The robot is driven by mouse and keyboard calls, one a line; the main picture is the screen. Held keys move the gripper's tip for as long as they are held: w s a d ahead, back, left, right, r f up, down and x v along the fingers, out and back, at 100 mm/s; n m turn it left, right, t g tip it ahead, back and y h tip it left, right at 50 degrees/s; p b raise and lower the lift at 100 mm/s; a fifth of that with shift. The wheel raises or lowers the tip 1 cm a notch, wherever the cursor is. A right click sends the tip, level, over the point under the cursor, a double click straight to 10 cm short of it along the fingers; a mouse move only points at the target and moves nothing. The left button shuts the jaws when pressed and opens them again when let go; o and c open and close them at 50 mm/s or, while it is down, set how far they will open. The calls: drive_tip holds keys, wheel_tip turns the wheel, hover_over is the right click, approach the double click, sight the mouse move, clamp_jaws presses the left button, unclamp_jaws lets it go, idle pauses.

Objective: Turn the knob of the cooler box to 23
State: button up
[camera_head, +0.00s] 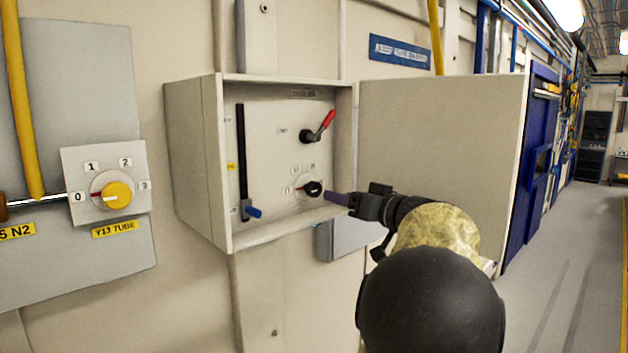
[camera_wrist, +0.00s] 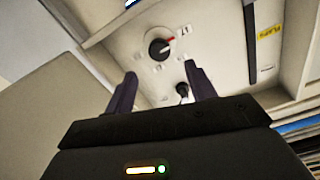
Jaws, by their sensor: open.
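An open beige box (camera_head: 242,240) on the wall, apparently the cooler box, has a small black knob (camera_head: 313,188) low on its panel. The knob also shows in the wrist view (camera_wrist: 160,48), on a pale dial with a red mark toward the right there. The labels around it are too small to read. My gripper (camera_head: 331,198) is open and empty at the box's front opening, to the right of the knob. In the wrist view its fingertips (camera_wrist: 160,72) point at the panel, with the knob just beyond them and apparently untouched.
Above the knob sits a red-handled lever (camera_head: 324,126); at left is a slotted slider with a blue handle (camera_head: 253,212). The box's door (camera_head: 440,130) stands open at right. A yellow knob (camera_head: 117,195) marked 0 to 3 is on a separate panel.

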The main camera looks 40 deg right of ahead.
sight(317, 190)
drive_tip(key=w+p, duration=0.1)
drive_tip(key=w, duration=0.2)
drive_tip(key=w+p, duration=0.2)
drive_tip(key=w, duration=0.1)
drive_tip(key=w+p, duration=0.2)
drive_tip(key=w, duration=0.1)
drive_tip(key=shift+a+r, duration=0.15)
drive_tip(key=shift+a, duration=0.2)
drive_tip(key=shift+w, duration=0.55)
drive_tip(key=shift+s, duration=0.1)
drive_tip(key=shift+c, duration=0.2)
drive_tip(key=shift+f, duration=0.2)
drive_tip(key=c, duration=0.9)
